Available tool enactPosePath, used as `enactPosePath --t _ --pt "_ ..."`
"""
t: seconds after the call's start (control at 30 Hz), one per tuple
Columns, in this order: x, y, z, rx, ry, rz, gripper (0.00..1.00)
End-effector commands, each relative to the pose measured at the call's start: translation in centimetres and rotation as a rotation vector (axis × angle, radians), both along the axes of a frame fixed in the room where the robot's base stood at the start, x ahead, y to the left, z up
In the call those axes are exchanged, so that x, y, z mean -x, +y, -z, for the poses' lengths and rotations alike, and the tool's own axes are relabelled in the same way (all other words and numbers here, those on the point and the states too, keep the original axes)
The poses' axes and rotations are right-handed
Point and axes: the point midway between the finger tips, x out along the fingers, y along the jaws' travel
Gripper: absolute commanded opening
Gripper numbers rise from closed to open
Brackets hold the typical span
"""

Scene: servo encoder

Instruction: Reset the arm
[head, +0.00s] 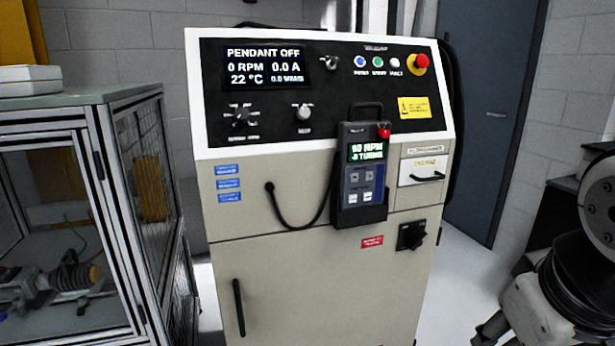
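Part of my arm (600,207) shows at the right edge, as white and black links cut off by the frame. No gripper fingertips can be made out, so I cannot see whether the gripper is open or shut or holds anything. The arm is to the right of the control cabinet (320,285), apart from it in the picture.
The cabinet carries a display (266,66) reading PENDANT OFF, a red stop button (418,64) and a hung pendant (362,175) with a black cable. A glazed enclosure (90,97) stands left. A dark door (497,120) is behind right. Some floor shows between cabinet and arm.

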Motion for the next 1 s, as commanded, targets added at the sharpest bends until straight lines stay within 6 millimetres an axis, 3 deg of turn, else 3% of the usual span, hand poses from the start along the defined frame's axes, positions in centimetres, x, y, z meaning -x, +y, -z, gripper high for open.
enactPosePath --t 0.1,0.33,0.67,1.0 --pt "3.9 1.5 0.9 -0.063 0.098 0.034 0.38" --pt "10.0 3.8 1.5 -0.157 0.261 0.076 0.38" --pt "9.4 3.7 -3.8 -0.153 0.181 0.066 0.38" --pt "9.6 3.6 -11.8 -0.152 0.061 0.052 0.38"
